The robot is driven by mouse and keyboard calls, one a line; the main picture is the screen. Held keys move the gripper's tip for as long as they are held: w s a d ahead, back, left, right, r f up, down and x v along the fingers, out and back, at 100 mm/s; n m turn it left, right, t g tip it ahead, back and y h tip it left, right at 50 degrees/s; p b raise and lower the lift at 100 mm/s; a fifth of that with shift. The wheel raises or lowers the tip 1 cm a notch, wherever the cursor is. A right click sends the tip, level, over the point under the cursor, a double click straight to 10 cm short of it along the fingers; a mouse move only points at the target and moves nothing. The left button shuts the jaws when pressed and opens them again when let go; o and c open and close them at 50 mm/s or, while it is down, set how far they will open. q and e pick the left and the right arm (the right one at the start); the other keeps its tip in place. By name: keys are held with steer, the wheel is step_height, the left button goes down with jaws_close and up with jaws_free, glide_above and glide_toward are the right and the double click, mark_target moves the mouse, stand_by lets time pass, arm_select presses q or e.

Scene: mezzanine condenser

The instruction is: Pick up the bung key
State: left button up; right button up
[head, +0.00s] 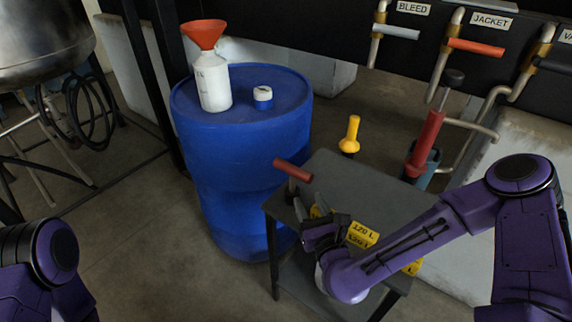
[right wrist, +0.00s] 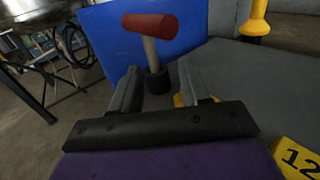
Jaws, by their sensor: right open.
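The bung key (head: 294,171) has a red crossbar handle on a pale shaft with a dark lower end. It stands upright near the left corner of the grey table (head: 342,172). In the right wrist view, the key (right wrist: 150,27) rises beyond my fingers, with its dark base between the fingertips in the picture. My right gripper (head: 309,206) is open and empty just on the near side of the key; it also shows in the right wrist view (right wrist: 160,85). I cannot tell whether a finger touches it. Of my left arm only a purple link shows; its gripper is out of view.
Yellow "120 L" blocks (head: 362,235) lie on the table beside my right gripper. A blue drum (head: 243,150) stands behind left, bearing a white bottle (head: 213,84) with an orange funnel (head: 204,33).

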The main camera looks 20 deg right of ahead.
mark_target(294, 182)
steer(key=w, duration=0.2)
steer(key=w+a+p, duration=0.1)
steer(key=w, duration=0.5)
steer(key=shift+w+a+r+p, duration=0.1)
steer(key=shift+a+r+p, duration=0.05)
steer(key=shift+a+p, duration=0.25)
steer(key=shift+w+d, duration=0.15)
steer(key=shift+w, duration=0.35)
jaws_close()
